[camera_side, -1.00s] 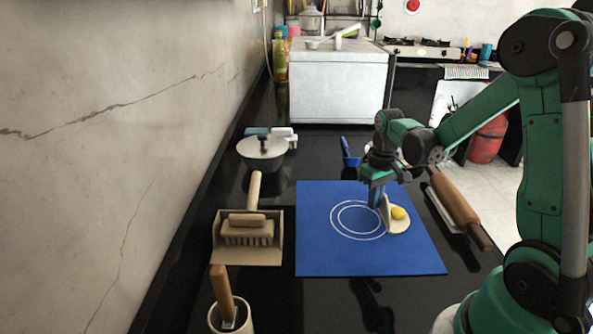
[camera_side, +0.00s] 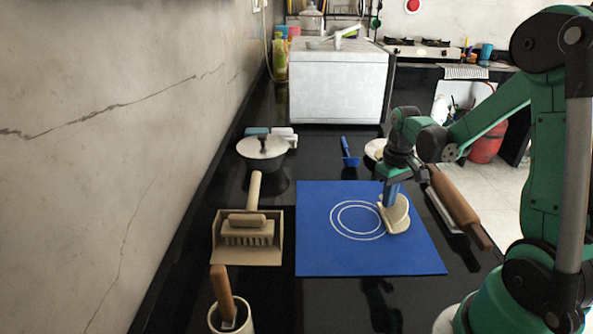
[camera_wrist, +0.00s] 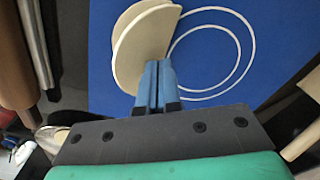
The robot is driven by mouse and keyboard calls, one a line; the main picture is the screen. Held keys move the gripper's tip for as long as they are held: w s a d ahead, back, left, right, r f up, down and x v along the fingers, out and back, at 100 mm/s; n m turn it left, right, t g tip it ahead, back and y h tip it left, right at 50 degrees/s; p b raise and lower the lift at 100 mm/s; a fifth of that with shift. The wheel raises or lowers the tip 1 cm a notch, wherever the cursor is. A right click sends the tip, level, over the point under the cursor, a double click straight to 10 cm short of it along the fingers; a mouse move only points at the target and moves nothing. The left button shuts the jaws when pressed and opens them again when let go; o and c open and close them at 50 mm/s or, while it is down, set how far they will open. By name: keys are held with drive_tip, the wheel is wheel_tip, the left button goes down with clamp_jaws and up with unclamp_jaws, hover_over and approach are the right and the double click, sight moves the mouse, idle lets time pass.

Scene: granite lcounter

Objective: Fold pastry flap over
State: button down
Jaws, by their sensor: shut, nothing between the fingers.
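The pastry (camera_side: 398,216) lies on the right side of the blue mat (camera_side: 330,255). Its flap (camera_side: 387,216) is tilted up over toward the right half, and the yellow filling is hidden. In the wrist view the pastry (camera_wrist: 143,50) shows as two overlapping pale layers, with the flap above the base and not flush with it. My gripper (camera_side: 391,200) is shut and empty, pointing down at the flap. In the wrist view its blue fingers (camera_wrist: 158,75) are together at the flap's edge; whether they touch it I cannot tell.
A rolling pin (camera_side: 460,210) lies right of the mat. A dustpan with a brush (camera_side: 247,240) is to the left, a lidded pot (camera_side: 262,152) behind it. A blue scoop (camera_side: 350,160) and a pale plate (camera_side: 374,149) are behind the mat.

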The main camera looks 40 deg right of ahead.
sight(404, 199)
drive_tip(key=shift+s+d+r, duration=0.2)
drive_tip(key=shift+s+d, duration=0.35)
drive_tip(key=shift+d, duration=0.1)
drive_tip(key=shift+s+d+r, duration=0.1)
drive_tip(key=shift+s+d, duration=0.45)
drive_tip(key=shift+s, duration=0.05)
drive_tip(key=shift+f, duration=0.65)
idle(0.4)
drive_tip(key=shift+r, duration=0.1)
drive_tip(key=shift+r, duration=3.45)
